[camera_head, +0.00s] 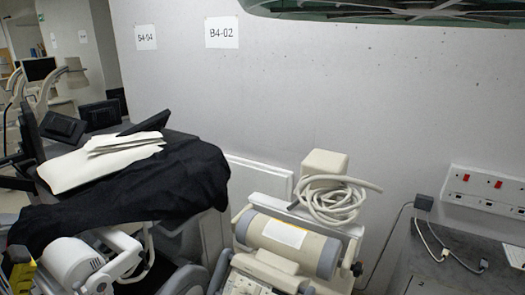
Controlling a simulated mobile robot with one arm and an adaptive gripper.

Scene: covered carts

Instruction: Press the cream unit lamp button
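A cream unit (325,256) stands on a cart at the lower middle. It has a thick horizontal cylinder with a white label on its front. A cream box and a coiled pale hose (336,203) sit above and behind it. A panel with small controls (245,284) shows below the cylinder and is cut off by the bottom edge. I cannot make out which control is the lamp button. My gripper cannot be identified in this view.
A black cloth (120,200) with folded pale sheets (90,168) covers the cart at left. White rounded equipment (72,262) and a yellow part (22,278) are at lower left. A grey counter (430,268) with cables and a socket strip (485,190) are at right.

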